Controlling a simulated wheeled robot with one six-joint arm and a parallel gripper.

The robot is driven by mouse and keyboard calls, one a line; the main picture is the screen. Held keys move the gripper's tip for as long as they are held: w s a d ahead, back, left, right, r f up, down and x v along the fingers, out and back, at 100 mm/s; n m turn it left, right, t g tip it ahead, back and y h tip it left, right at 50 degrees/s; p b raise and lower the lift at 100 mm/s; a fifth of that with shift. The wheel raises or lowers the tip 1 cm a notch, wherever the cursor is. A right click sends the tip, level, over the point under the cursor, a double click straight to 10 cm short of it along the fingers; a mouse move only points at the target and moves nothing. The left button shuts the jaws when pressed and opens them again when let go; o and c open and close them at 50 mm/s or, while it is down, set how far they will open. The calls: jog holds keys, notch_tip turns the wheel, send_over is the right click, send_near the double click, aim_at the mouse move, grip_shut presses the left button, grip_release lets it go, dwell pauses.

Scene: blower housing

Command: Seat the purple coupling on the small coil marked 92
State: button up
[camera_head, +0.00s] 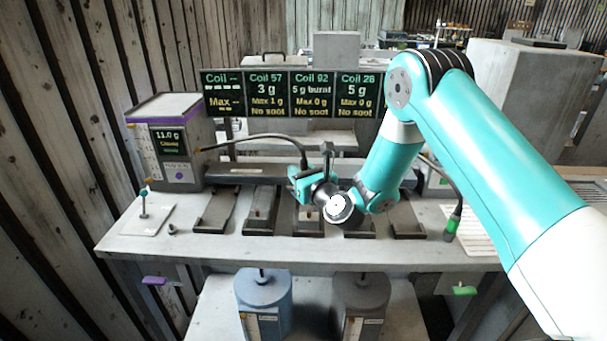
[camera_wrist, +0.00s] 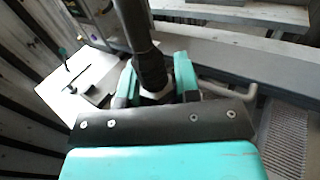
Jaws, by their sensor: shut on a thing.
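My gripper (camera_head: 306,182) is shut on the end of a dark hose (camera_head: 270,137) and holds it above the middle of the bench. In the wrist view the dark hose end (camera_wrist: 150,68) stands between the teal fingers of my gripper (camera_wrist: 156,80), with a pale part low between them. The hose curves in from the left, from the side of the purple-trimmed machine. No purple shows on the held end, so I cannot confirm its colour. A display panel reads Coil 92 (camera_head: 312,94), with "Max 0 g". I cannot make out which coil bears the mark 92.
Several dark plates (camera_head: 214,211) lie along the bench (camera_head: 140,243). The purple-trimmed machine (camera_head: 172,140) stands left, reading 11.0 g. A green-banded hose end (camera_head: 452,224) hangs right. A purple bracket (camera_head: 153,281) and green bracket (camera_head: 464,290) sit below. Blue (camera_head: 263,297) and dark (camera_head: 360,298) canisters stand in front.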

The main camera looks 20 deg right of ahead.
jog(key=shift+h, duration=0.3)
jog(key=f+b, duration=0.1)
jog(key=d+f+b, duration=0.1)
jog(key=f+b, duration=0.2)
jog(key=b, duration=0.1)
jog(key=shift+w+d+f, duration=0.2)
jog(key=shift+w+f, duration=0.05)
jog(key=shift+f, duration=0.15)
jog(key=shift+s+f+b, duration=0.1)
jog(key=shift+f+b, duration=1.2)
jog(key=shift+f, duration=0.1)
jog(key=o, duration=1.1)
jog(key=shift+s, duration=0.15)
